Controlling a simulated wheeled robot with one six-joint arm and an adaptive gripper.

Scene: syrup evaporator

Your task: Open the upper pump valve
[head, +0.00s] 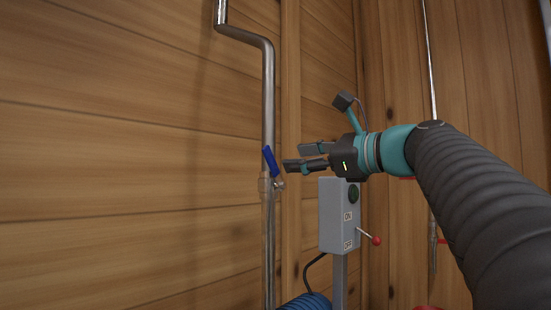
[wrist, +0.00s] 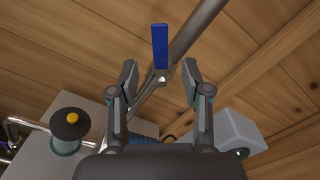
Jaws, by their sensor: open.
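The upper pump valve has a blue lever handle (head: 270,161) on a vertical steel pipe (head: 268,100). In the head view the handle slants up and slightly left from the valve body (head: 268,185), nearly along the pipe. My gripper (head: 294,158) is open and empty, just right of the handle, with its fingers pointing left toward it. In the wrist view the blue handle (wrist: 160,46) stands beyond and between the open fingertips (wrist: 160,72). No contact with the handle shows.
The wooden wall (head: 130,150) is behind the pipe.

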